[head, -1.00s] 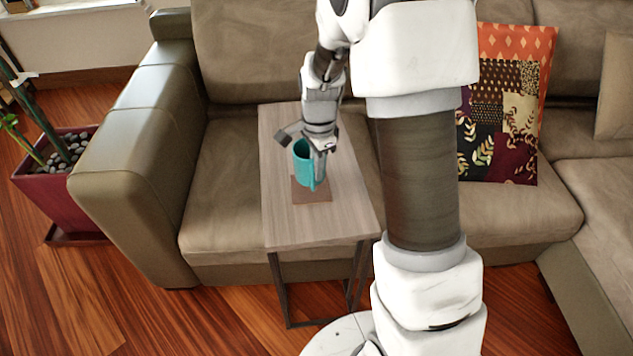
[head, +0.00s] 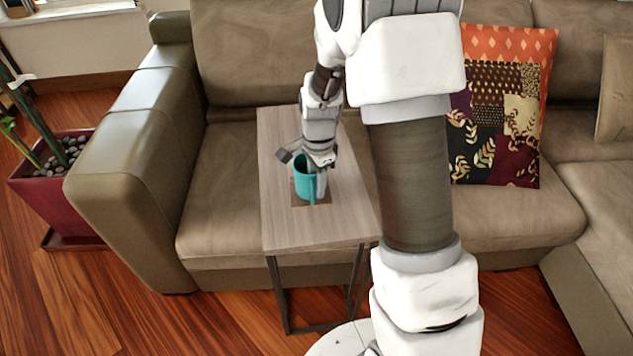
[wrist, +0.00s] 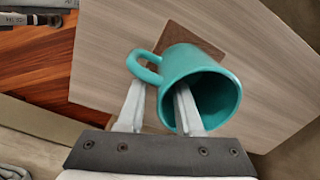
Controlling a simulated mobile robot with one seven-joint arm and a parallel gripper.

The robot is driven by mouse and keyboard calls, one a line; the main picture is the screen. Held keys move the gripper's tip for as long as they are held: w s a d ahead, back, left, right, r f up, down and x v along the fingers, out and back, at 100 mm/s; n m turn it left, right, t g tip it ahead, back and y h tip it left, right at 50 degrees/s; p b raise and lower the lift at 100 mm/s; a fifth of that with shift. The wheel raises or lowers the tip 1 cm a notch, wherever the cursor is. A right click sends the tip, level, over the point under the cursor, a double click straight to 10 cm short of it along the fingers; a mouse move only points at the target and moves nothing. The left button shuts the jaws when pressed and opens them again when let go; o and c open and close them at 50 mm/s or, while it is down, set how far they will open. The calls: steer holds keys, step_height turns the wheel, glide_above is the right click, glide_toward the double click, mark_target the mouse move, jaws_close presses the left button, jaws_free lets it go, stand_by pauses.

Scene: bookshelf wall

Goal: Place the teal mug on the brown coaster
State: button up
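The teal mug (head: 304,182) stands upright over the brown coaster (head: 325,198), seemingly resting on it. In the wrist view, the mug (wrist: 182,72) shows its open mouth, with its handle at the left. The coaster (wrist: 172,34) shows beyond it, partly hidden by the mug. My gripper (wrist: 161,88) is open around the mug's wall on the handle side. One finger is inside the mouth and the other is outside by the handle, with a gap beside the wall. In the head view, my gripper (head: 309,168) is at the mug's rim.
The coaster lies on a narrow wooden side table (head: 290,232), with bare tabletop around it. A brown sofa (head: 220,180) surrounds the table, with its armrest (head: 130,150) at the left. A patterned cushion (head: 510,120) sits at the right. A potted plant (head: 55,190) stands far left.

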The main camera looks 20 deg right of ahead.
steer(key=s+r+n+t+p, duration=0.1)
steer(key=s+r+n+p, duration=0.2)
steer(key=r, duration=0.9)
steer(key=s+r+n+t+p, duration=0.1)
steer(key=s+r+n+p, duration=0.15)
steer(key=s+r, duration=0.65)
steer(key=s+r+n+t+b, duration=0.1)
steer(key=s+r+n+t, duration=0.2)
steer(key=s+r+n, duration=0.4)
steer(key=s+n, duration=0.2)
steer(key=s, duration=0.1)
steer(key=shift+a+r+n, duration=0.15)
steer(key=shift+a+n, duration=0.2)
steer(key=shift+a, duration=0.05)
steer(key=shift+r, duration=0.1)
step_height(320, 180, up, 17)
steer(key=p, duration=1.7)
